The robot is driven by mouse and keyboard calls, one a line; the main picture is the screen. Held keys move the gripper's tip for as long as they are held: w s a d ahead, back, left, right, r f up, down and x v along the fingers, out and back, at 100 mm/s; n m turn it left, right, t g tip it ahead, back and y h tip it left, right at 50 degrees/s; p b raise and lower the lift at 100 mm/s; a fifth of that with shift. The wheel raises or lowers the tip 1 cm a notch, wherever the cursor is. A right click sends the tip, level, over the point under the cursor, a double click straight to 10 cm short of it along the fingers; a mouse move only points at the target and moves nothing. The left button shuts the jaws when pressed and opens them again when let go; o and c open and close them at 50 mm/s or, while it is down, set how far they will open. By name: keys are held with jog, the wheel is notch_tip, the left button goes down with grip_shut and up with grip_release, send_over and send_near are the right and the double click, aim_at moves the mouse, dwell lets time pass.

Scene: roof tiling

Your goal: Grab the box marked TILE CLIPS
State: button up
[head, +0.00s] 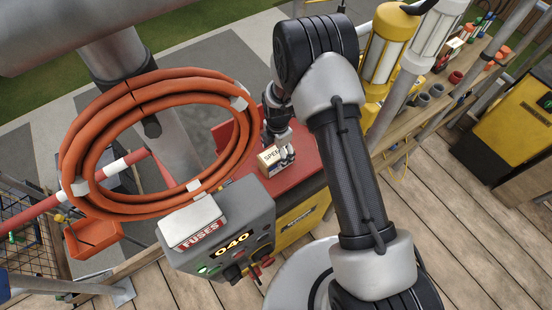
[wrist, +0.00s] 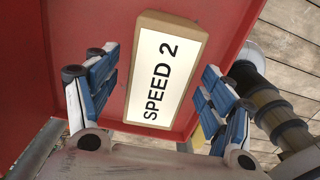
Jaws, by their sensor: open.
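I read no TILE CLIPS marking in either view. A small box with a cream label reading SPEED 2 (wrist: 165,75) lies on a red surface in the wrist view. It also shows in the head view (head: 268,160), where only the start of its label is readable. My gripper (wrist: 160,65) is open, with one blue-and-white finger on each side of this box and gaps between fingers and box. In the head view my gripper (head: 281,148) is right at the box and hides part of it.
The red surface (head: 300,172) has a raised red wall. An orange hose coil (head: 85,135) hangs close to its left. A grey control box marked FUSES (head: 240,222) stands in front. Yellow lamps (head: 388,45) and a cluttered shelf (head: 425,112) are at right.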

jog(key=f, duration=0.5)
jog(key=shift+s+a+f, duration=0.15)
jog(key=shift+a+f, duration=0.1)
jog(key=shift+f, duration=0.05)
jog(key=shift+c, duration=0.6)
jog(key=c, duration=1.6)
jog(key=shift+o, duration=0.2)
